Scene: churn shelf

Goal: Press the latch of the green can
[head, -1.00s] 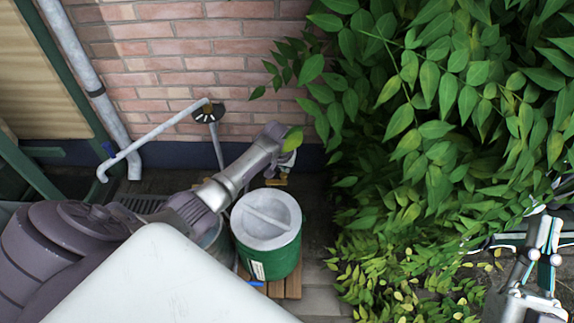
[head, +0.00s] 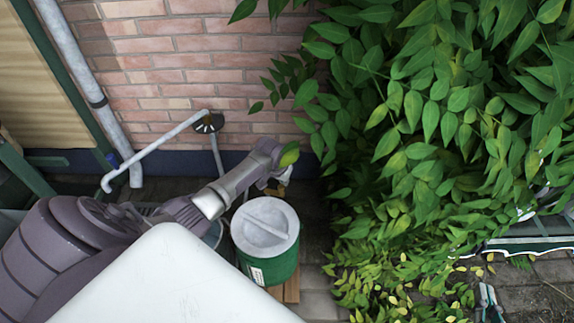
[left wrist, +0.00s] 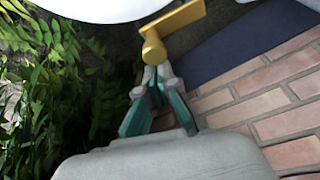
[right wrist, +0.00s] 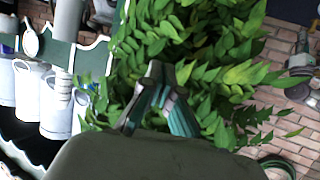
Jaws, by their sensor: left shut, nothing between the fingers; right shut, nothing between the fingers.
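The green can (head: 262,272) with a grey-white lid (head: 265,227) stands near the brick wall in the head view. My left arm reaches past its far side, where the left gripper (head: 276,183) is partly hidden by my arm and a leaf. In the left wrist view, the shut left gripper (left wrist: 157,72) has its tips at the round end of a yellow latch (left wrist: 178,28), touching it or very close. The pale lid edge (left wrist: 105,8) is above. My right gripper (right wrist: 158,70) is shut and empty before foliage; it shows at the lower right in the head view (head: 489,297).
The brick wall (head: 190,80) and a grey downpipe (head: 85,75) are behind. Dense leaves (head: 430,120) fill the right side. Wooden slats (head: 290,290) lie under the can. White cans (right wrist: 45,95) stand at left in the right wrist view.

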